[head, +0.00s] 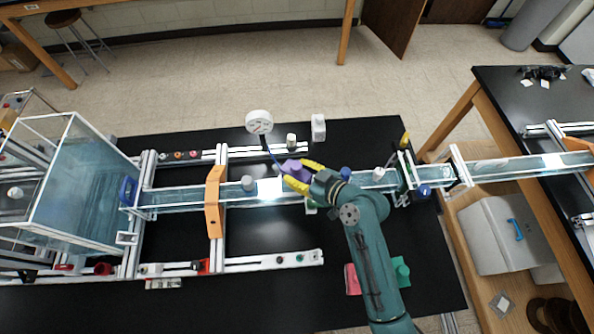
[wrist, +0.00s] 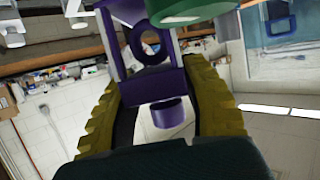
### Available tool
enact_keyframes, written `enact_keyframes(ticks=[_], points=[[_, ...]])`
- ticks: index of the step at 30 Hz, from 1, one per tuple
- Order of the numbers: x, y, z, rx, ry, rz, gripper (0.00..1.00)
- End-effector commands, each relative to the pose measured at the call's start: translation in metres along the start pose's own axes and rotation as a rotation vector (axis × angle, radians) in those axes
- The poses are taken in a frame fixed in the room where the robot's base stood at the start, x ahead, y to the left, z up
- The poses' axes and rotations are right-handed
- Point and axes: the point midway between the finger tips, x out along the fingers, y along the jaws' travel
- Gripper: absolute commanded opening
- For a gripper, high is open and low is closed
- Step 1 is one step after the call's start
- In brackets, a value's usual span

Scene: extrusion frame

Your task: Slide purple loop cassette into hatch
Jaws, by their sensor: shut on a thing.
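My gripper (head: 294,170) has two yellow fingers and is over the clear channel (head: 225,194), right of its bright spot. It is shut on the purple loop cassette (head: 290,164), which shows as a small purple patch at the fingertips. In the wrist view the cassette (wrist: 148,88) is a purple frame with a round loop, between the fingers of my gripper (wrist: 153,82). A green round part (wrist: 183,12) partly covers its upper right. I cannot clearly make out the hatch; the brightly lit patch (head: 270,188) on the channel is just below and left of the gripper.
A white round gauge (head: 259,122) on a dark stem stands close behind the gripper. An orange bracket (head: 213,202) spans the channel at left. A clear tank (head: 75,185) stands at far left. White bottles (head: 318,128) stand behind.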

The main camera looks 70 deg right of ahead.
Motion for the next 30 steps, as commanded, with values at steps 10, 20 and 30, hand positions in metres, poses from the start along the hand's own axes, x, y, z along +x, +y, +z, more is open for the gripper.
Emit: enact_keyframes(ticks=[10, 20, 30], points=[[0.001, 0.000, 0.003, 0.000, 0.000, 0.000, 0.68], [-0.001, 0.000, -0.002, 0.000, 0.000, 0.000, 0.68], [-0.067, 0.001, -0.006, 0.002, 0.000, 0.007, 0.68]])
